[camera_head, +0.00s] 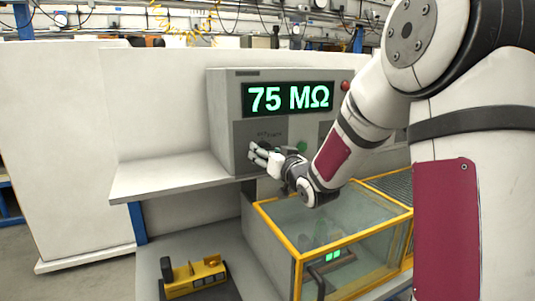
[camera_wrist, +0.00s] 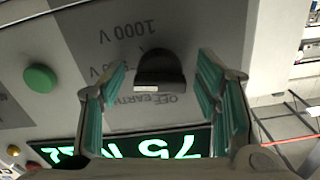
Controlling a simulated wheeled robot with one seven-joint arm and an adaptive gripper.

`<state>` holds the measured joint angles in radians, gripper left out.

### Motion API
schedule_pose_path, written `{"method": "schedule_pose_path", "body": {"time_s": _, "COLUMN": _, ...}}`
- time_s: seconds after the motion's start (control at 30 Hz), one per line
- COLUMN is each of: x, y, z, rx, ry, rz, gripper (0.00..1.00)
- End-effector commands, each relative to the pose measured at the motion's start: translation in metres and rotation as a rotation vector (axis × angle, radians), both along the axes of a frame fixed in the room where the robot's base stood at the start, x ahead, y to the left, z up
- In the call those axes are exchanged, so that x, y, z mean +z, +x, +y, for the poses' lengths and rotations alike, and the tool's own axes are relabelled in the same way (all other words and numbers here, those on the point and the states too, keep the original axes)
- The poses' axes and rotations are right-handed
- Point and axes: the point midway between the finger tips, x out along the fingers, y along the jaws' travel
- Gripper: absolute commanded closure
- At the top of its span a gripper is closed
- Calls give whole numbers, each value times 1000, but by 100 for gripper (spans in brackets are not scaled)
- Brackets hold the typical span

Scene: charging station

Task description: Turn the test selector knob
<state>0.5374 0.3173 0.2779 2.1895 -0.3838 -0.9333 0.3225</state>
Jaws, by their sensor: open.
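The test selector knob (camera_wrist: 160,68) is black with a white mark on its edge, on the grey panel of the test unit (camera_head: 222,120). In the wrist view, which looks upside down, printed labels around it include "1000 V" and "OFF EARTH". My gripper (camera_wrist: 163,78) is open, with one teal-padded finger on each side of the knob and visible gaps between. I cannot tell how far the fingertips are from the panel. In the head view my gripper (camera_head: 256,154) is at the lower panel and hides the knob. The display (camera_head: 288,98) reads "75 MΩ" in green.
A green button (camera_wrist: 41,78) is beside the knob. A red lamp (camera_head: 345,86) is at the unit's upper right. Below stands a yellow-framed clear box (camera_head: 335,240). A yellow device (camera_head: 195,276) lies on the lower surface. The shelf (camera_head: 170,177) left of the unit is clear.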

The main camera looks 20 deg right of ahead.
Motion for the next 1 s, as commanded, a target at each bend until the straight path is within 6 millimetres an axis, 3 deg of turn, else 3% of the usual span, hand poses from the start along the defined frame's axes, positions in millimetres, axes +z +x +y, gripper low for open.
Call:
{"method": "schedule_pose_path", "body": {"time_s": 0.1, "x": 0, "y": 0, "z": 0, "rx": 0, "ry": 0, "rz": 0, "gripper": 45}}
{"method": "schedule_pose_path", "body": {"time_s": 0.3, "x": 0, "y": 0, "z": 0, "rx": 0, "ry": 0, "rz": -1, "gripper": 90}}
{"method": "schedule_pose_path", "body": {"time_s": 0.67, "x": 1, "y": -1, "z": 0, "rx": 0, "ry": 36, "rz": 0, "gripper": 91}}
{"method": "schedule_pose_path", "body": {"time_s": 1.0, "x": 2, "y": -2, "z": 0, "rx": -1, "ry": 255, "rz": 9, "gripper": 91}}
